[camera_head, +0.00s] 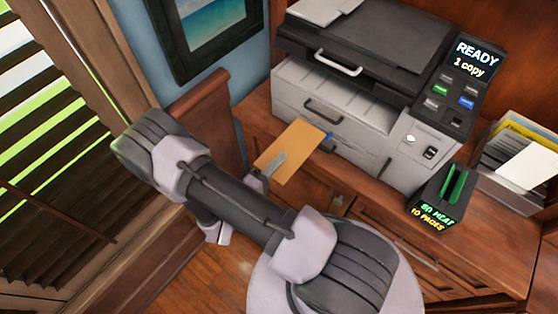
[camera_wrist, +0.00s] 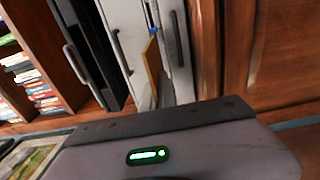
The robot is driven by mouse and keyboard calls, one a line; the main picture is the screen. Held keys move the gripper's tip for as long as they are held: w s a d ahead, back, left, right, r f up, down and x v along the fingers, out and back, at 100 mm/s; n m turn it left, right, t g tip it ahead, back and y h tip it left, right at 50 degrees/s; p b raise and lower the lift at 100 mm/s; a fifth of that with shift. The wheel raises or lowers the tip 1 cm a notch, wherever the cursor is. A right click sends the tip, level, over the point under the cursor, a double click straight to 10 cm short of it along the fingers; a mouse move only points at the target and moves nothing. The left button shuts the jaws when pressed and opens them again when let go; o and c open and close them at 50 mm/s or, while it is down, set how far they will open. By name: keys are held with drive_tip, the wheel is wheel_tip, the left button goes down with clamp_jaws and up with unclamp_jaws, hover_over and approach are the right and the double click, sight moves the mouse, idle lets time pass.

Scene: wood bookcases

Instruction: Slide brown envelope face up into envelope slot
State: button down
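The brown envelope (camera_head: 298,146) is a flat tan rectangle in front of the printer in the head view, with a small blue mark at its far right corner. My gripper (camera_head: 273,168) is at its near left part, one grey finger lying across its upper face; it appears shut on it. In the wrist view the envelope (camera_wrist: 152,62) shows nearly edge-on, beyond the dark edge of my gripper; the fingertips are hidden there. A grey-and-black printer (camera_head: 345,95) stands behind it, with handled front panels. I cannot tell which opening is the envelope slot.
A black device with a green slot (camera_head: 452,190) stands right of the printer on the wooden cabinet (camera_head: 480,240). An organizer with papers (camera_head: 515,165) stands at far right. A wooden panel (camera_head: 205,110) and window blinds (camera_head: 50,150) are left. Bookshelves (camera_wrist: 30,80) show in the wrist view.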

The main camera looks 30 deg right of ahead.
sight(297, 141)
drive_tip(key=shift+b+x, duration=0.3)
drive_tip(key=shift+x, duration=4.2)
drive_tip(key=c, duration=2.1)
unclamp_jaws()
drive_tip(key=o, duration=0.5)
drive_tip(key=p+v, duration=0.3)
drive_tip(key=v, duration=1.4)
drive_tip(key=shift+a, duration=0.15)
drive_tip(key=shift+s, duration=0.1)
